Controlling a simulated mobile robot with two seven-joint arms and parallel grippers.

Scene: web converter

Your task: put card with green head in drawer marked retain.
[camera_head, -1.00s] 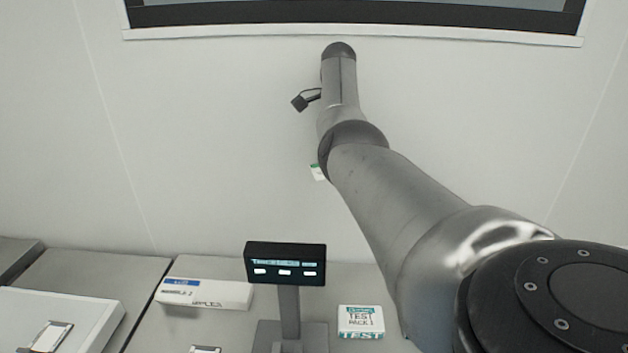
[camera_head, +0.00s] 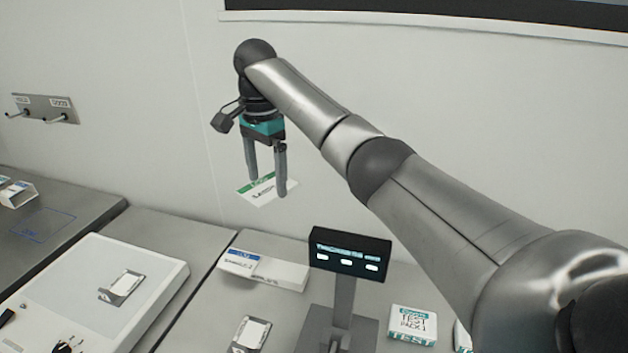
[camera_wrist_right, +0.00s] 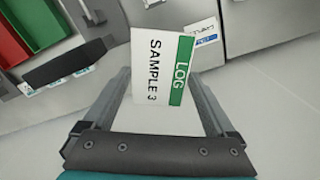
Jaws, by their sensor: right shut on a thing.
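The card with the green head (camera_head: 264,192) hangs between the fingertips of my right gripper (camera_head: 267,188), in front of the pale wall and above the bench. In the right wrist view the card (camera_wrist_right: 160,68) reads LOG on its green band and SAMPLE 3 on white. My right gripper is shut on it; the fingers (camera_wrist_right: 160,98) stand on either side of the card, and it is slightly tilted. My left gripper is not in view. I cannot make out a drawer marked retain in either view.
A black display on a stand (camera_head: 347,252), a test pack box (camera_head: 413,325) and a white box with a blue label (camera_head: 262,270) stand on the bench below. A white device (camera_head: 75,285) is at left. Hooks (camera_head: 42,110) are on the wall. Red and green bins (camera_wrist_right: 40,28) show in the wrist view.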

